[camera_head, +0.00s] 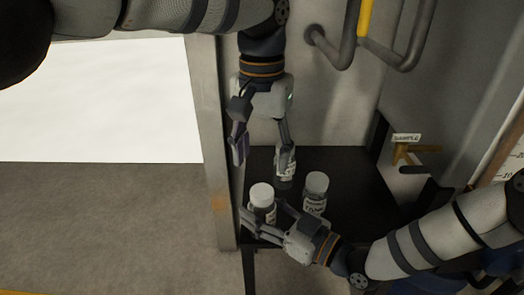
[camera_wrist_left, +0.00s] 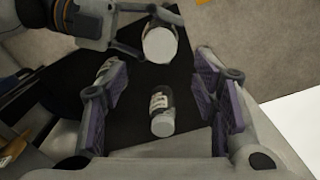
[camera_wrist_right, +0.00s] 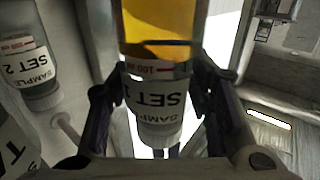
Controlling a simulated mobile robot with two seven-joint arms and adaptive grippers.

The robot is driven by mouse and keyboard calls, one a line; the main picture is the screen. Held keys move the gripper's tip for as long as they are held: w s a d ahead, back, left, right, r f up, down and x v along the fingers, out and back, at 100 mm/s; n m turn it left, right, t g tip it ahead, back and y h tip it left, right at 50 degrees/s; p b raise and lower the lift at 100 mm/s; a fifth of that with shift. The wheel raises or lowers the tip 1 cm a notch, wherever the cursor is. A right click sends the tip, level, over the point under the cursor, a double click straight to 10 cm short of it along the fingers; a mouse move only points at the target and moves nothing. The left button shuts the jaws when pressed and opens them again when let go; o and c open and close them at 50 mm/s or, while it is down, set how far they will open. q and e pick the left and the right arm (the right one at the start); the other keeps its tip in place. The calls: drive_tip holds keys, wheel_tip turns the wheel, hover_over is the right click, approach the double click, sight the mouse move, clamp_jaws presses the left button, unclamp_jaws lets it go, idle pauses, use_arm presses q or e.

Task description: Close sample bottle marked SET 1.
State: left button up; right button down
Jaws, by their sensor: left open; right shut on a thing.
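My right gripper (camera_head: 262,220) is shut around a white-topped bottle (camera_head: 262,192) over the dark table. In the right wrist view, the label SET 1 shows upside down on the bottle (camera_wrist_right: 165,90) between its fingers, with yellow liquid inside. My left gripper (camera_head: 262,155) is open and points down, above and behind the held bottle. A small labelled bottle (camera_head: 286,166) shows by its right finger, partly hidden; in the left wrist view this bottle (camera_wrist_left: 162,110) lies between the open fingers. I cannot tell whether it is capped or touched.
Another white-capped bottle (camera_head: 316,195) stands to the right on the dark table (camera_head: 345,175). A SET 2 label shows on a bottle (camera_wrist_right: 40,65) in the right wrist view. A brass-coloured tap (camera_head: 408,153) is on the right. Grey and yellow pipes (camera_head: 365,20) are above; a metal post (camera_head: 210,130) is left.

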sight(262, 191)
use_arm(q)
wheel_tip(262, 191, down, 8)
idle(0.6)
drive_tip(key=c, duration=1.2)
drive_tip(key=o, duration=1.3)
drive_tip(key=shift+o, duration=0.2)
